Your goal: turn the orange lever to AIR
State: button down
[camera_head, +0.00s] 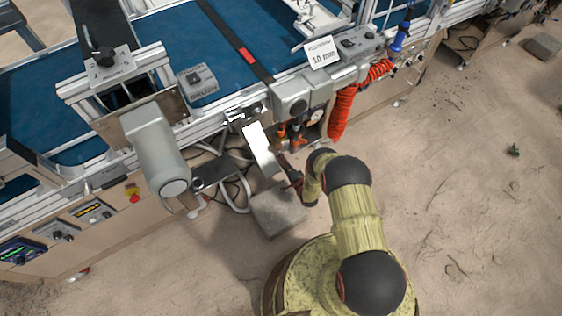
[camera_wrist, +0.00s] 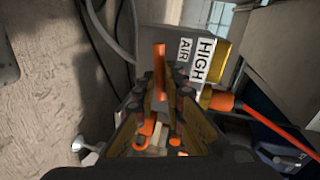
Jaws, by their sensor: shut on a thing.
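The orange lever (camera_wrist: 159,58) shows in the wrist view as a short upright bar between the fingertips of my gripper (camera_wrist: 162,88). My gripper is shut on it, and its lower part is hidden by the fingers. In the head view my gripper (camera_head: 284,163) is at the front side of the machine, mostly covered by my wrist, and I cannot make out the lever there.
An orange hose on a brass fitting (camera_wrist: 218,100) runs right, close to the labels. In the head view a coiled red hose (camera_head: 341,112) hangs right of my gripper. A grey block (camera_head: 277,208) lies on the ground below. Bare sandy ground is free at right.

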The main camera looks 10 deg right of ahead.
jog(key=shift+d+r+m, duration=0.1)
jog(key=shift+m, duration=0.7)
jog(key=c, duration=2)
grip_release()
jog(key=shift+o, duration=0.6)
jog(key=v, duration=1.2)
jog(key=shift+d, duration=0.15)
